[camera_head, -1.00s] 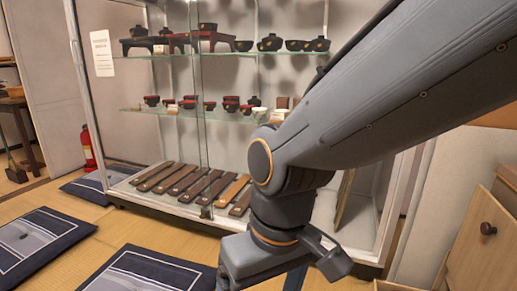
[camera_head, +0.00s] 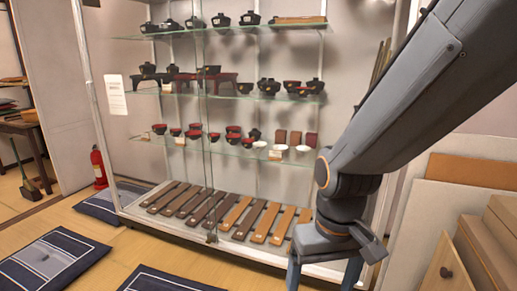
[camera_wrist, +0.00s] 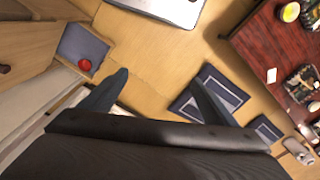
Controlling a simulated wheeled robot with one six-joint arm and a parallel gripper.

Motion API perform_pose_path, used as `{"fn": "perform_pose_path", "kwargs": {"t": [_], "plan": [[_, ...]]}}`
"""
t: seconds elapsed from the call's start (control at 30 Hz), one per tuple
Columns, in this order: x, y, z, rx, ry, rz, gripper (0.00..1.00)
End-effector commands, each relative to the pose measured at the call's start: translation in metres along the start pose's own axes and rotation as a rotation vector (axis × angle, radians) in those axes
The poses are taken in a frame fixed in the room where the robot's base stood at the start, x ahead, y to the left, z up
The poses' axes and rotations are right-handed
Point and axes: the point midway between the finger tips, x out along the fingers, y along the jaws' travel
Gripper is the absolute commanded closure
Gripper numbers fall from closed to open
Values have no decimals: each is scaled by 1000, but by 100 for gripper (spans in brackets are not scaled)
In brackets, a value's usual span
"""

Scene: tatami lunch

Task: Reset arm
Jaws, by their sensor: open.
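My arm crosses the right side of the head view, from the upper right corner down to the wrist. My gripper hangs at the lower end of the arm, in front of the cabinet's right part; its fingertips are cut off by the bottom edge there. In the wrist view my gripper (camera_wrist: 160,84) shows two dark fingers spread apart with nothing between them. Below them is tatami floor (camera_wrist: 160,60).
A glass display cabinet (camera_head: 212,238) with bowls and wooden boards stands ahead. Dark blue cushions (camera_head: 50,262) lie on the floor. A red extinguisher (camera_head: 98,167) stands left; a drawer (camera_head: 442,270) is at right. The wrist view shows a dark red table (camera_wrist: 262,40).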

Motion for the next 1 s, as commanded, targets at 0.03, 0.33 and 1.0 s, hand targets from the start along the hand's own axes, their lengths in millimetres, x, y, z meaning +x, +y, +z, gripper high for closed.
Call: {"fn": "perform_pose_path", "kwargs": {"t": [0.03, 0.33, 1.0], "plan": [[-19, 7, 5, 23, -5, 4, 19], [-72, 45, 22, 127, -19, 25, 19], [-92, 66, 30, 178, -25, 34, 34]]}}
